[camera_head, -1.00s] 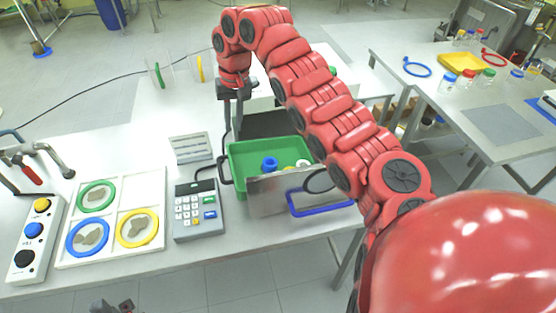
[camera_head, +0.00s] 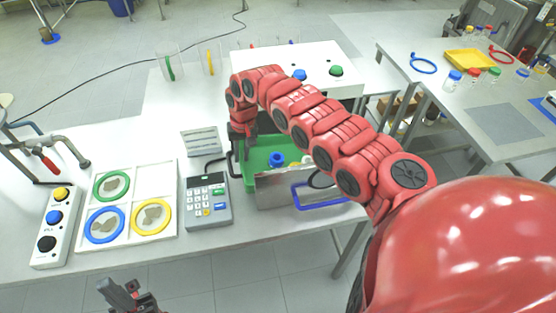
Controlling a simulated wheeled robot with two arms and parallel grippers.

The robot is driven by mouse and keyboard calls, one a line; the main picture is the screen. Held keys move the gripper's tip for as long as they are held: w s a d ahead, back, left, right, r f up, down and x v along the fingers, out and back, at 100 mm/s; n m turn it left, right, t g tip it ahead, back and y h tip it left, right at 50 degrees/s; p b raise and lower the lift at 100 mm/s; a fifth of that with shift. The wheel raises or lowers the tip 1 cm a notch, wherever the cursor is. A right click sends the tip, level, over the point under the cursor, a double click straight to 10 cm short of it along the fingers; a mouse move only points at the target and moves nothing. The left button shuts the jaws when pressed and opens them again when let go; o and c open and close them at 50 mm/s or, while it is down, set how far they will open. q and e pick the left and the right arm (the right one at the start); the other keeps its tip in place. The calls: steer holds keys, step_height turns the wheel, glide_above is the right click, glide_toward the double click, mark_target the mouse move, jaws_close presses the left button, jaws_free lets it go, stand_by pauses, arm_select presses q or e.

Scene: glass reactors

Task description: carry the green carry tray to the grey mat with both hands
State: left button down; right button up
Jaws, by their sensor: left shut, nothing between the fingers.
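The green carry tray (camera_head: 256,155) stands on the near table, with a blue-capped item (camera_head: 277,159) and other small items inside. A dark handle (camera_head: 233,168) shows at its left end. My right gripper (camera_head: 243,148) is at the tray's left end, by that handle; its fingers are mostly hidden, and I cannot tell whether it touches the handle. My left gripper (camera_head: 128,297) is low at the bottom edge, in front of the table, shut and empty, apart from the tray. The grey mat (camera_head: 506,124) lies bare on the right-hand table.
A metal plate (camera_head: 285,190) and a blue loop handle (camera_head: 325,195) stand at the tray's front. A keypad device (camera_head: 208,203) is close left of the tray. A white box with buttons (camera_head: 318,65) stands behind. A gap separates the two tables.

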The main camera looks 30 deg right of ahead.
mark_target(241, 161)
steer(key=shift+s+a+f+p, duration=0.15)
steer(key=shift+f+p, duration=0.1)
steer(key=shift+f, duration=0.4)
steer(key=shift+s+a+f+p, duration=0.1)
steer(key=shift+a+f+p, duration=0.1)
steer(key=shift+f, duration=0.4)
steer(key=shift+w+d+f, duration=0.15)
steer(key=shift+f, duration=0.25)
jaws_close()
